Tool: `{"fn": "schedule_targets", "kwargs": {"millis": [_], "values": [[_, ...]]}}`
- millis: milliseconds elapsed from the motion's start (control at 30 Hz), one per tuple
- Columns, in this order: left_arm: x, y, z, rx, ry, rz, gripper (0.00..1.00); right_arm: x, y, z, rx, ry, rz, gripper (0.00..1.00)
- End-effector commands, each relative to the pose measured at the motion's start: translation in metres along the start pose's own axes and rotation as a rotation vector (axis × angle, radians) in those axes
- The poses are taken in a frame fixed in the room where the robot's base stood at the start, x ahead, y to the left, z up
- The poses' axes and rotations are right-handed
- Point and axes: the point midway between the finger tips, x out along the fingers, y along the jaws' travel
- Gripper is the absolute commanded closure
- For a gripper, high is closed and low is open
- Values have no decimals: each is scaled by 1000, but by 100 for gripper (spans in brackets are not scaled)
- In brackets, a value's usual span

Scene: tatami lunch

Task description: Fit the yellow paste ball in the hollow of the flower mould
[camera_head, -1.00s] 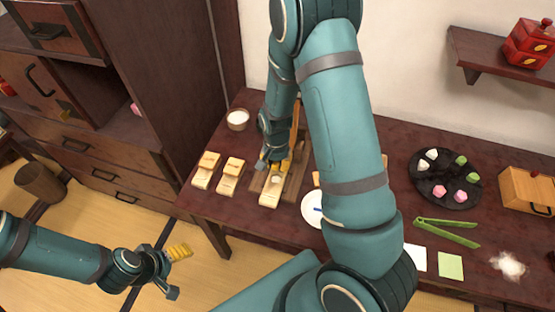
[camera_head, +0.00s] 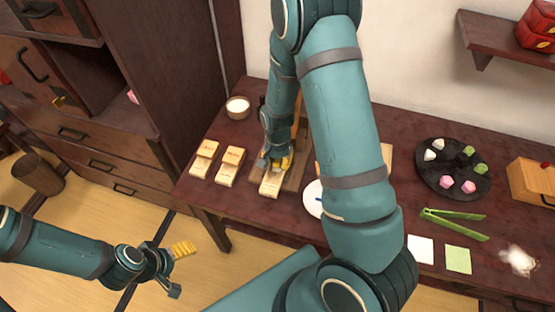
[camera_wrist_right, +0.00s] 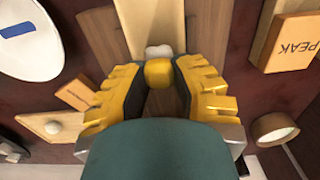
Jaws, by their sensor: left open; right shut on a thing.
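My right gripper (camera_wrist_right: 158,90) is shut on the yellow paste ball (camera_wrist_right: 159,73), which sits between the fingertips in the right wrist view. A pale wooden mould (camera_wrist_right: 151,18) lies just beyond the ball. A small white shape (camera_wrist_right: 158,51) shows at its near end, partly covered by the ball; I cannot tell whether this is the hollow or whether the ball touches it. In the head view, the right gripper (camera_head: 279,163) is low over the back end of this mould (camera_head: 270,187), and the ball is not clear there. My left gripper (camera_head: 178,270) is open and empty, off the table.
A white plate (camera_head: 312,198) is close on the right, partly behind my arm. A dark tray (camera_head: 432,180) of sweets and green tongs (camera_head: 455,225) lie further right.

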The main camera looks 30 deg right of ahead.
Motion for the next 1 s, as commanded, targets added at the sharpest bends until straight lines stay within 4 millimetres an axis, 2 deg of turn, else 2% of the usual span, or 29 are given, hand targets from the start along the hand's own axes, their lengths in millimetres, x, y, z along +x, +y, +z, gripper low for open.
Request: {"fn": "schedule_targets", "kwargs": {"millis": [1000], "values": [[7,-3,0,0,0,0,22,11,0,0,1,0,0,90]]}}
